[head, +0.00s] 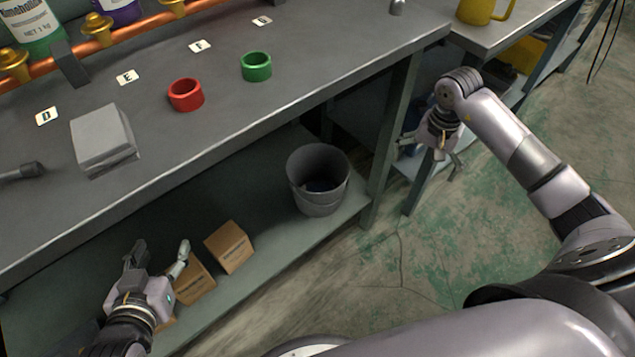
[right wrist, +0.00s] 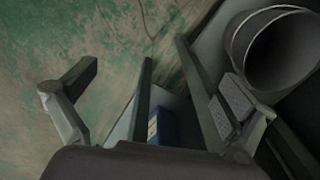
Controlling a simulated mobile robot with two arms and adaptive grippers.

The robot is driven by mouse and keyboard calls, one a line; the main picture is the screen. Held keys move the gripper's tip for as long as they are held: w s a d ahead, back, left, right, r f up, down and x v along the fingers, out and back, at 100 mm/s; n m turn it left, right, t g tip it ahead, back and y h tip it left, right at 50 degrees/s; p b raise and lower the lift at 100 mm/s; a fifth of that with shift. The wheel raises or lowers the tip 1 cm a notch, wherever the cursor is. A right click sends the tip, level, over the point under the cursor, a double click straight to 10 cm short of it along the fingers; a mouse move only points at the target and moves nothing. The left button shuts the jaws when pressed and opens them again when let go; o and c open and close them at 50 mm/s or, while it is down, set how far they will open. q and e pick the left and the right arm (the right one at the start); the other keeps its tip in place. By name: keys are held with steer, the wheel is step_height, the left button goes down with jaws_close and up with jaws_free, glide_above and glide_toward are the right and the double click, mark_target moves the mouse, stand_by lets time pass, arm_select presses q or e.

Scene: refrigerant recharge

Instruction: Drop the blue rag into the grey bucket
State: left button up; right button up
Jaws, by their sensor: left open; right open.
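The grey bucket (head: 318,203) stands upright on the lower shelf under the workbench. Dark blue cloth, which looks like the blue rag (head: 321,185), lies at the bottom inside it, partly hidden by the wall and shadow. My right gripper (head: 431,160) is open and empty, to the right of the bucket beyond the bench leg. In the right wrist view the bucket (right wrist: 240,42) is at the upper right, its inside dark, outside the open fingers (right wrist: 160,88). My left gripper (head: 162,250) is open and empty at the lower left, near cardboard boxes.
Cardboard boxes (head: 229,247) sit on the lower shelf (head: 275,245) left of the bucket. A bench leg (head: 388,150) stands between bucket and right gripper. The benchtop holds a red ring (head: 186,95), a green ring (head: 256,67) and a grey block (head: 102,138). Floor at right is clear.

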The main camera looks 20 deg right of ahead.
steer(key=s+a+r+n, duration=0.1)
steer(key=a+r+n, duration=0.3)
steer(key=a, duration=0.6)
steer(key=s+a+r+n, duration=0.2)
steer(key=a+r+n, duration=0.1)
steer(key=a+r, duration=0.4)
steer(key=shift+s+a+n+p, duration=0.2)
steer(key=shift+a+n+p, duration=0.2)
steer(key=shift+a, duration=1.45)
